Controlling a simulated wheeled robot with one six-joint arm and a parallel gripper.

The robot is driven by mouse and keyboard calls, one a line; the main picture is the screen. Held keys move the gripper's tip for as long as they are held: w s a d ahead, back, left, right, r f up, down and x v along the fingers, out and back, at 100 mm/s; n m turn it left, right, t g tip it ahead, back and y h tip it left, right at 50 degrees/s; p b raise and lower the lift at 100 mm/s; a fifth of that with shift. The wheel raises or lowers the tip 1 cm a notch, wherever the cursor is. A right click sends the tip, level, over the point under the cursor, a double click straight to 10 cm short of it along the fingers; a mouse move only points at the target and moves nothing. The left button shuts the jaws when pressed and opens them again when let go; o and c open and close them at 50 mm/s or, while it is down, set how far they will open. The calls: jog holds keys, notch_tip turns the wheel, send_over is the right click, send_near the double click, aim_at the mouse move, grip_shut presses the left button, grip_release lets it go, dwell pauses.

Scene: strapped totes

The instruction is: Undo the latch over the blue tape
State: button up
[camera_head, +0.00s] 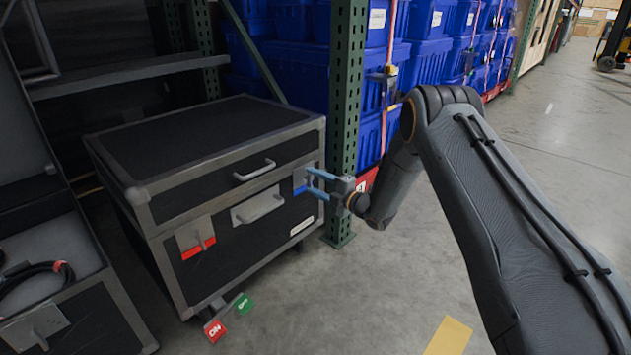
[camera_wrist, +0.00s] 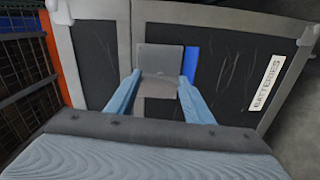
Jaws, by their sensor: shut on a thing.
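A black case (camera_head: 215,140) with grey metal edges stands on the left. The blue tape (camera_head: 299,190) is on the right part of its front, and in the wrist view the tape (camera_wrist: 191,62) shows as a strip beside the grey latch. The grey latch (camera_head: 299,179) lies over that tape; in the wrist view the latch plate (camera_wrist: 160,58) is between the fingertips. My gripper (camera_head: 309,181), with light blue fingers, is at the latch and shut on it. In the wrist view its fingers (camera_wrist: 159,80) flank the latch's lower part. Whether the latch is fastened I cannot tell.
A second latch (camera_head: 195,235) lies over red tape (camera_head: 198,249) at the case's left. Handles (camera_head: 255,170) sit on the front. The floor at right is open.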

jog(key=shift+s+a+n, duration=0.1)
jog(key=shift+a+n, duration=0.05)
jog(key=shift+n, duration=0.35)
jog(key=o, duration=1.1)
jog(key=shift+a, duration=0.1)
jog(key=shift+c, duration=0.2)
jog(key=shift+d, duration=0.2)
jog(key=p+v, duration=0.2)
jog(key=v, duration=0.5)
jog(key=shift+s+d+p, duration=0.2)
jog(key=shift+d+p, duration=0.1)
jog(key=shift+p, duration=0.1)
